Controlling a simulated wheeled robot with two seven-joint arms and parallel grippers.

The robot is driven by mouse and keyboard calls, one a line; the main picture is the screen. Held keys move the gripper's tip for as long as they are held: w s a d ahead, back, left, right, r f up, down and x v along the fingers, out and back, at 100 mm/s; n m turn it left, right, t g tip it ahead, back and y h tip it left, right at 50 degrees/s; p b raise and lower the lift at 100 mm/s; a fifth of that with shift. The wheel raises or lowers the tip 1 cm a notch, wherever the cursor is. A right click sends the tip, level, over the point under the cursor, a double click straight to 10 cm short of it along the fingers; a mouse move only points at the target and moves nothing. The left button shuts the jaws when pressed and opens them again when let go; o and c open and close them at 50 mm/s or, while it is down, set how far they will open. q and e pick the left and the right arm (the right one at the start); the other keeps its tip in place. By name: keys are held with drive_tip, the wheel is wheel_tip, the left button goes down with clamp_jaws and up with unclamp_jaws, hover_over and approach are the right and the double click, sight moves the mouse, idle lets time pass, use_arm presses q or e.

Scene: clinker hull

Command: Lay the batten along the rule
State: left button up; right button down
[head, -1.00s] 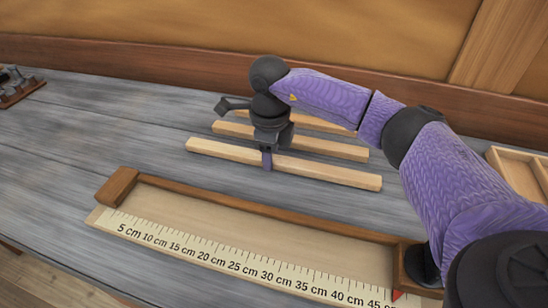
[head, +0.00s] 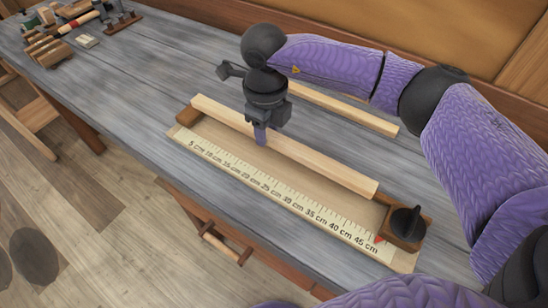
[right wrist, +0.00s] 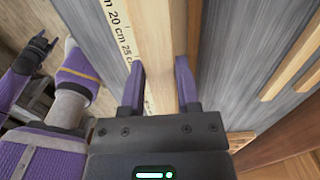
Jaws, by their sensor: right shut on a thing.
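The pale batten (head: 320,165) lies lengthwise over the rule's wooden tray in the head view, roughly parallel to the rule (head: 270,192). It seems raised a little above the tray, hiding much of its back edge. My right gripper (head: 261,136) is shut on it left of its middle; in the right wrist view the batten (right wrist: 155,45) runs between the two purple fingers. The rule's centimetre scale is along the tray's front. A red mark (head: 379,239) is near its right end. My left gripper (right wrist: 32,55) seems to show small and dark in the right wrist view; its jaws are unclear.
A block with a dark knob (head: 406,222) stands at the tray's right end. Another batten (head: 345,110) lies behind on the grey bench (head: 110,75). Tools and wooden pieces (head: 48,48) are at the far left. The bench left of the tray is clear.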

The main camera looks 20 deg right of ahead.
sight(268, 159)
wheel_tip(268, 159, down, 7)
drive_tip(key=shift+w+r+b, duration=0.1)
drive_tip(key=shift+r+b, duration=0.1)
drive_tip(key=shift+b, duration=0.4)
drive_tip(key=shift+f, duration=0.25)
drive_tip(key=shift+w, duration=0.1)
drive_tip(key=c, duration=0.6)
unclamp_jaws()
